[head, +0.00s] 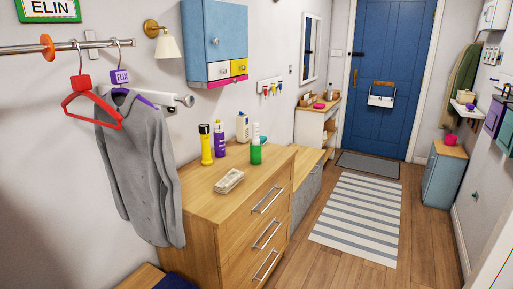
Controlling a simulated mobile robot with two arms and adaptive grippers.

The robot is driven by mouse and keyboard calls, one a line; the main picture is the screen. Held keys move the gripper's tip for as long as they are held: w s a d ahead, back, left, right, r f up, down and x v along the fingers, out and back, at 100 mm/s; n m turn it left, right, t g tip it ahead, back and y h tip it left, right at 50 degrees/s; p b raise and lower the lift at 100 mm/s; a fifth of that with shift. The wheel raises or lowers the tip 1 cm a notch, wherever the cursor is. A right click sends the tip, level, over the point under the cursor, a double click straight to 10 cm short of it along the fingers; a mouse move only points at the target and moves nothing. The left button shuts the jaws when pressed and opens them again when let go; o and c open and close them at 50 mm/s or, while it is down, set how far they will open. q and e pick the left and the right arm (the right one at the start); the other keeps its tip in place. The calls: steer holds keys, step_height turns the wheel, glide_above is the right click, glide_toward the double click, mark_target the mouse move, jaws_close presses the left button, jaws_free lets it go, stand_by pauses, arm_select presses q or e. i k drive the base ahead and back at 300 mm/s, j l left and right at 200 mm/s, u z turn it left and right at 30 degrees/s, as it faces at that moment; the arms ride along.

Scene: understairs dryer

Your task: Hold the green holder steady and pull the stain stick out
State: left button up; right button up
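The green holder (256,156) stands upright on top of the wooden chest of drawers, near its back right. The stain stick (256,131) is a pale, whitish stick standing upright in the holder, with its upper part showing above the rim. Its lower part is hidden inside the green holder. Neither of my grippers is in the head view, and nothing is seen touching the holder or the stick.
The wooden chest (210,198) also bears a yellow bottle (206,147), a purple bottle (219,141), a cream bottle (243,128) and a small pale block (229,181).

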mark_target(255, 140)
steer(key=i+l+u, duration=0.15)
steer(key=u, duration=0.3)
steer(key=i+l+u, duration=0.25)
steer(key=u, duration=0.2)
